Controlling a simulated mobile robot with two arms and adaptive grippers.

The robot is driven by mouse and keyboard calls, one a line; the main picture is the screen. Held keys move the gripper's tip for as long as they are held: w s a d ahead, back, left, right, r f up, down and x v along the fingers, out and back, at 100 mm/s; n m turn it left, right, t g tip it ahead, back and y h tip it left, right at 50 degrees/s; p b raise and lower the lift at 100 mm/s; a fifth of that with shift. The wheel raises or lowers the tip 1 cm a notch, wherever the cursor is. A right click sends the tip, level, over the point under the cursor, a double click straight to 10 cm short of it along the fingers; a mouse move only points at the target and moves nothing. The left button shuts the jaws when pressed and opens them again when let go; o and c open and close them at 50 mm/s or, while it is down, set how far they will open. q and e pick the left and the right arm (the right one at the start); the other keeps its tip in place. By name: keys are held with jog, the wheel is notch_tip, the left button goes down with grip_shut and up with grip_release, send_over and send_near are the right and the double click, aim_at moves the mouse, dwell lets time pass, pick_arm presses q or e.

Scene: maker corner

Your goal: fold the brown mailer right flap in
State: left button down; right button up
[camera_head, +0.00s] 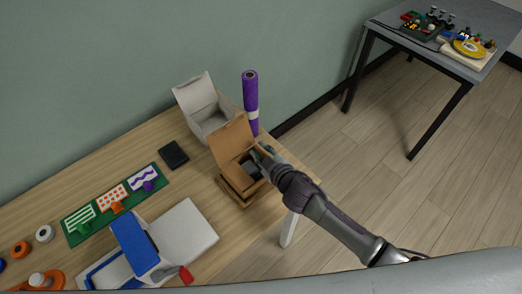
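The brown mailer (235,141) stands open near the right end of the wooden table, its tall lid raised at the back. A front flap or wall (238,183) shows at its lower left. Something dark lies in its opening. My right gripper (260,158) is at the mailer's right side, its fingers over or against that edge. The gripper covers much of the right flap, so I cannot tell the flap's angle. The finger gap is too small and dark to read. My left gripper is not in view.
A grey-white open box (199,103) and an upright purple roll (250,98) stand behind the mailer. A dark wallet-like block (173,155) lies to the left. A white and blue box (135,245) lies at front left. Bare tabletop (205,172) lies left of the mailer.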

grip_shut()
jog(key=f+n+b, duration=0.1)
jog(key=b, duration=0.1)
jog(key=a+f+n+t+h+b, duration=0.1)
jog(key=n+b, duration=0.1)
jog(key=b, duration=0.1)
jog(key=shift+s+t+b, duration=0.3)
jog(key=shift+s, duration=0.1)
jog(key=shift+a+r+n+t+b, duration=0.1)
jog(key=shift+r+n+t+b, duration=0.15)
jog(key=shift+n+b, duration=0.35)
grip_release()
jog(key=shift+s, duration=0.15)
